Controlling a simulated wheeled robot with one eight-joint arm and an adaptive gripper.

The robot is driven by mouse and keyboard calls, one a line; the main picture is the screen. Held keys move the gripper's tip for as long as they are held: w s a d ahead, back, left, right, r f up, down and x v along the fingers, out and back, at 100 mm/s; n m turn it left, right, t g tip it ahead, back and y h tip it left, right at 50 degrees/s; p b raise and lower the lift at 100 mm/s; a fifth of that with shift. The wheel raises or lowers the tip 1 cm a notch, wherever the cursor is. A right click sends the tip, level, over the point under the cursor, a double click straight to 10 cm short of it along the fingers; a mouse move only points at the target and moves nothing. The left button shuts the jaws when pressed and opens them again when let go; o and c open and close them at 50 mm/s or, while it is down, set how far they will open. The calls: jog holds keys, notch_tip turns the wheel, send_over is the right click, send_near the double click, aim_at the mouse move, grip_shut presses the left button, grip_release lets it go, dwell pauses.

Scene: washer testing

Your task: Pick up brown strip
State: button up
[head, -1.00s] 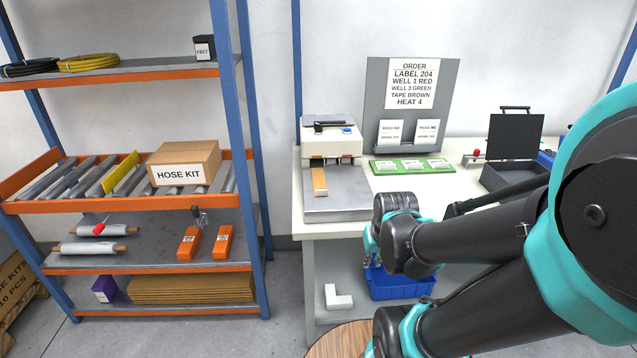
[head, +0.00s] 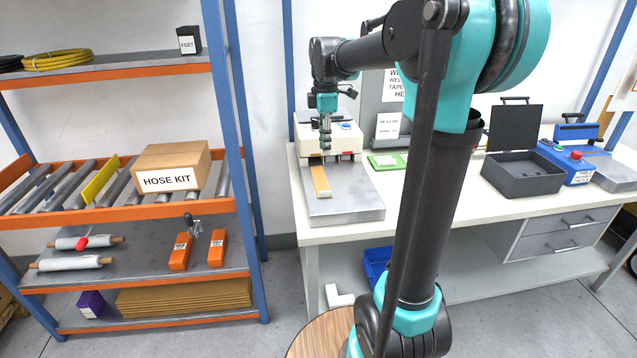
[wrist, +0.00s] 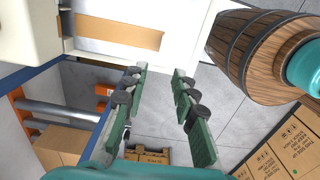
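The brown strip (head: 320,179) lies flat on the grey plate of a white bench machine (head: 343,143). It runs from the machine's front slot toward the near edge. In the wrist view the strip (wrist: 120,33) shows whole-width at the upper left, on a pale surface. My gripper (head: 326,152) hangs pointing down in front of the machine, near the strip's far end. I cannot tell its exact height over the strip. In the wrist view my gripper (wrist: 160,75) is open, its two padded fingers apart with nothing between them. The strip lies outside the finger gap.
The grey plate (head: 345,207) has bare room right of the strip. A green tray (head: 385,160) and a dark open case (head: 520,178) stand further right. A shelf rack (head: 240,120) stands left. The wrist view shows a wooden barrel (wrist: 240,50) and cartons (wrist: 285,155).

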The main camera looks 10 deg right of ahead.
send_over(324, 197)
notch_tip(324, 197, down, 10)
jog(key=shift+w, duration=0.1)
jog(key=shift+f, duration=2.75)
jog(key=shift+c, duration=0.5)
grip_shut()
